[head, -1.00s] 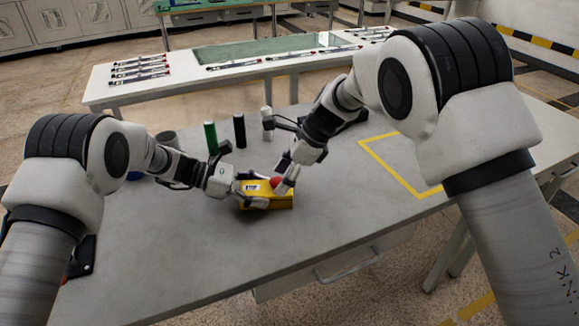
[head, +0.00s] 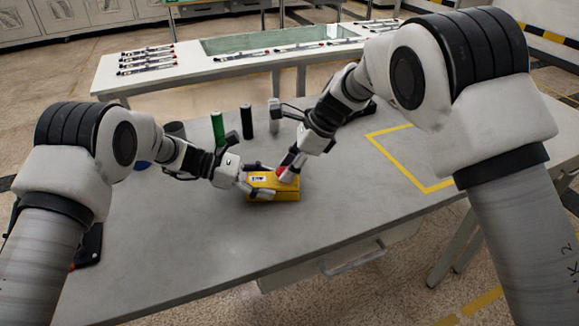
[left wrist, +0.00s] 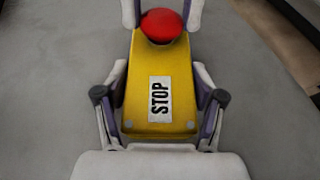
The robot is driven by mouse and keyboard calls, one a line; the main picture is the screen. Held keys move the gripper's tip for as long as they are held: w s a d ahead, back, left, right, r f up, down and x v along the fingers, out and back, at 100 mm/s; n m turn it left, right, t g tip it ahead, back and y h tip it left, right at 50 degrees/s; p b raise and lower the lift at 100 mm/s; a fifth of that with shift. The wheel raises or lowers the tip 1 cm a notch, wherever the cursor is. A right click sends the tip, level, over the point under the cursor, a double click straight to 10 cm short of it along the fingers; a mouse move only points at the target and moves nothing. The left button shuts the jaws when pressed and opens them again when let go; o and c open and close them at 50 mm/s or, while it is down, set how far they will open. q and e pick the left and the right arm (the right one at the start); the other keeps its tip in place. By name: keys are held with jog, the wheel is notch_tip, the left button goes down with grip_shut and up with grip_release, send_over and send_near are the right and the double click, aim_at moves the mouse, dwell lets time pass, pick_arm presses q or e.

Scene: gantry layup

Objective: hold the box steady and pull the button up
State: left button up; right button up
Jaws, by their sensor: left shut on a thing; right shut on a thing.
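The yellow box (head: 286,196) lies on the grey table. In the left wrist view its top (left wrist: 153,62) carries a white STOP label. My left gripper (head: 264,182) is shut on the box, with one finger along each long side; both fingers also show in the left wrist view. The red button (left wrist: 165,24) sits at the box's far end and is partly hidden in the head view. My right gripper (head: 288,172) reaches down from above and is shut on the button, with its fingertips on either side. The button's underside is hidden.
Green (head: 218,129), black (head: 246,122) and white (head: 274,116) cylinders stand behind the box, close to my right gripper. A dark grey cup (head: 175,130) stands at left. Yellow tape (head: 397,166) marks a mostly bare area at right.

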pick_arm(q)
jog(key=shift+f, duration=0.1)
pick_arm(e)
jog(key=o, duration=1.2)
jog(key=shift+c, duration=0.2)
pick_arm(q)
jog(key=o, duration=1.2)
jog(key=shift+o, duration=1.1)
jog(key=shift+w, duration=0.1)
pick_arm(e)
jog(key=v, duration=1.1)
jog(key=shift+d+r, duration=0.2)
jog(key=shift+r, duration=0.15)
